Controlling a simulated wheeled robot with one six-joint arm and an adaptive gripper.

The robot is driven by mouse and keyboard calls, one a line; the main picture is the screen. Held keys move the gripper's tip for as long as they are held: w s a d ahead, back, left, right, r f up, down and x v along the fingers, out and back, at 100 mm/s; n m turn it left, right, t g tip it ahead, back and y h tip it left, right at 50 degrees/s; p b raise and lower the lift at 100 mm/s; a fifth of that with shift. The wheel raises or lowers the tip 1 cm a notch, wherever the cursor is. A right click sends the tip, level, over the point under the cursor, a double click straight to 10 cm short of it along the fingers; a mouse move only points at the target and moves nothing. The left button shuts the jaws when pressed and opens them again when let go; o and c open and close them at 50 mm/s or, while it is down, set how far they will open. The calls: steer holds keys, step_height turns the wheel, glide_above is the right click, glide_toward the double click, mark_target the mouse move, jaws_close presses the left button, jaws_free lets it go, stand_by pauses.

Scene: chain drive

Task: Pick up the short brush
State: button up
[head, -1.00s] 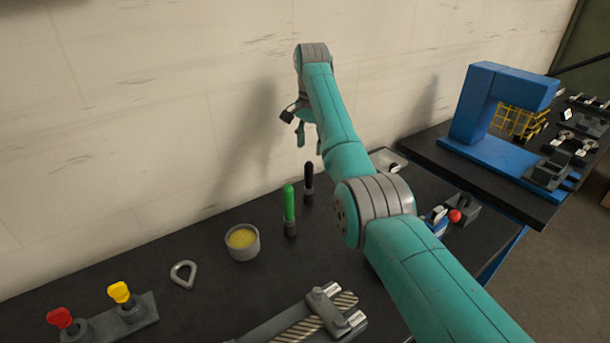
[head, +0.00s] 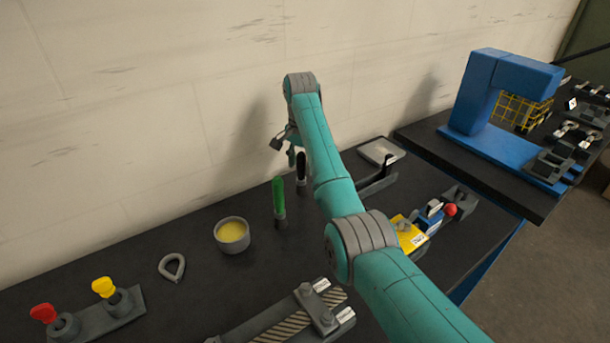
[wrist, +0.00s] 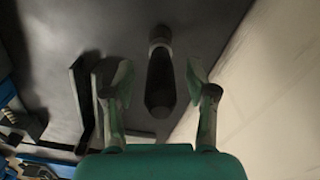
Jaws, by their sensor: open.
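Two brushes stand upright on the dark bench in the head view: a green-handled brush (head: 279,200) and a black-handled brush (head: 301,170). The black one looks the shorter, though it stands farther off. My gripper (head: 290,155) is beside the top of the black brush in the head view, partly hidden by my arm. In the wrist view my gripper (wrist: 160,80) is open, with the black brush (wrist: 160,82) showing between its fingers and a gap on each side. I cannot tell how far the fingertips are above or around the handle.
A cup of yellow stuff (head: 232,236) and a grey ring (head: 172,267) are left of the brushes. A dark bracket (head: 377,184) and a flat grey plate (head: 381,151) are to the right. The pale wall (head: 150,110) rises close behind the brushes.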

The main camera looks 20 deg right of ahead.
steer(key=shift+a+f, duration=0.1)
steer(key=shift+f, duration=0.35)
jaws_close()
steer(key=shift+r, duration=0.1)
